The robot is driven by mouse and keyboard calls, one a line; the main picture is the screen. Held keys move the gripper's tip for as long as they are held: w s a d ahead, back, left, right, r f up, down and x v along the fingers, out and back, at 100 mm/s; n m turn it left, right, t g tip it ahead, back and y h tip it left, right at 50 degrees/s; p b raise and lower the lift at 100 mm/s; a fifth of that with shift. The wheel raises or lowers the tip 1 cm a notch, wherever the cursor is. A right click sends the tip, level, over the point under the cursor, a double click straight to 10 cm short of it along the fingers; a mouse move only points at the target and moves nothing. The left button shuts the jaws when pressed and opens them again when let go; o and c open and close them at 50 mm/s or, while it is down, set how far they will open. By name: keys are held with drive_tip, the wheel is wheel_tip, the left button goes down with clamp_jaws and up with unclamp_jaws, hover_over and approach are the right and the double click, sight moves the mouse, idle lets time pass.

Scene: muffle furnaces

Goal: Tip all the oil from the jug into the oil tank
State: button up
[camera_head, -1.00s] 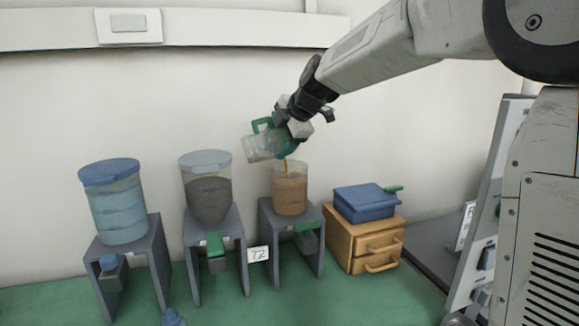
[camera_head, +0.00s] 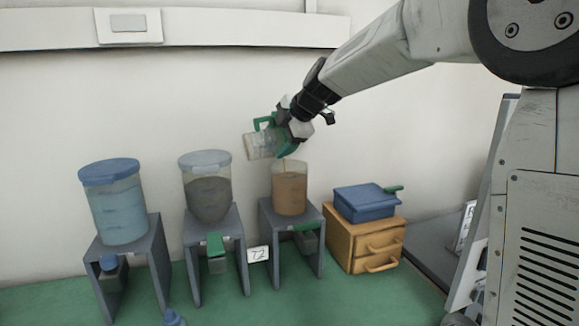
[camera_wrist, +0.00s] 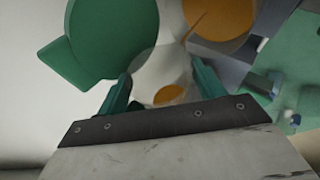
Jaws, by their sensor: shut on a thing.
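The jug (camera_head: 262,144) is clear with a green handle and green rim. It is tipped far over above the open oil tank (camera_head: 290,190), its lip towards the tank. My gripper (camera_head: 295,130) is shut on the jug; in the wrist view my gripper's green fingers (camera_wrist: 160,95) stand either side of its clear body. The tank is a clear cylinder holding orange-brown oil, on a grey stand. A thin streak of oil shows between jug and tank. In the wrist view the tank's oil (camera_wrist: 218,14) is orange, with a small orange patch of oil in the jug (camera_wrist: 168,95).
Left of the tank are a lidded tank of dark grey contents (camera_head: 208,190) and a blue-lidded tank of blue liquid (camera_head: 120,210), each on a grey stand. A wooden drawer box (camera_head: 350,240) with a blue case (camera_head: 365,202) on top stands at right. A card (camera_head: 258,254) reads 72.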

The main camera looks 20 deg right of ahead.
sight(266, 132)
idle(0.5)
drive_tip(key=a+r+h, duration=0.1)
drive_tip(key=s+a+n+h, duration=0.1)
drive_tip(key=h, duration=0.1)
drive_tip(key=shift+s+a+r, duration=0.15)
drive_tip(key=shift+a+r, duration=0.05)
drive_tip(key=shift+r, duration=0.15)
drive_tip(key=shift+a+r+n+h, duration=0.35)
drive_tip(key=shift+a+n+h, duration=0.25)
drive_tip(key=shift+h, duration=0.4)
drive_tip(key=shift+a+r+n+h, duration=0.3)
drive_tip(key=shift+a+r+h, duration=0.15)
drive_tip(key=shift+h, duration=0.45)
drive_tip(key=shift+d, duration=0.1)
drive_tip(key=shift+s, duration=0.1)
